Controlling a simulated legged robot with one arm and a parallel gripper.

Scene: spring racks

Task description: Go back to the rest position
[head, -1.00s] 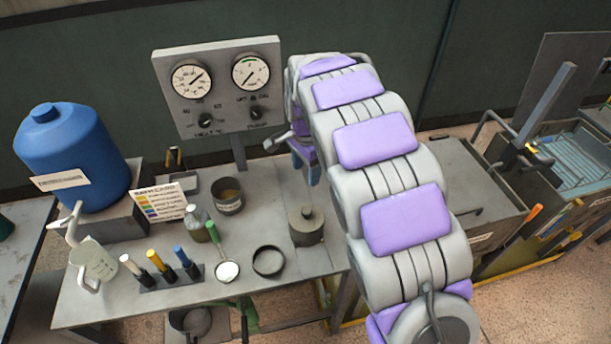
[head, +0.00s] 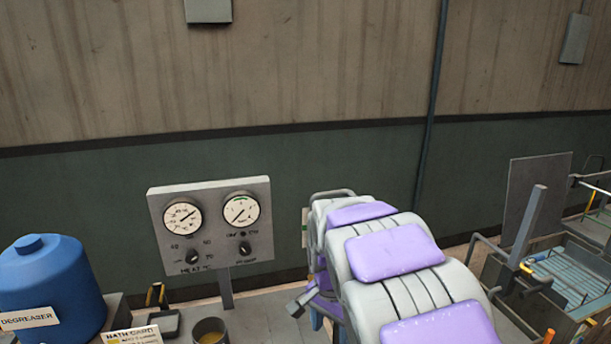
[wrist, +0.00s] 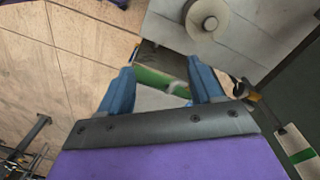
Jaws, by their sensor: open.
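My gripper (wrist: 155,92) shows in the wrist view with its two blue fingers spread apart and nothing between them. Beyond the fingers are a green strip and a pale surface, seen past the edge of the grey bench. In the head view my grey and purple padded arm rises at the right of centre and hides what lies behind it. Only a little of the blue gripper (head: 317,318) shows there, low beside the arm; its fingertips are largely hidden.
A gauge panel (head: 212,228) stands on the bench left of my arm. A blue degreaser drum (head: 50,285), a bath card (head: 135,336) and a small pot (head: 209,331) are at lower left. A basket tank (head: 570,275) is at right. In the wrist view a round-knobbed lid (wrist: 208,18) sits on the bench.

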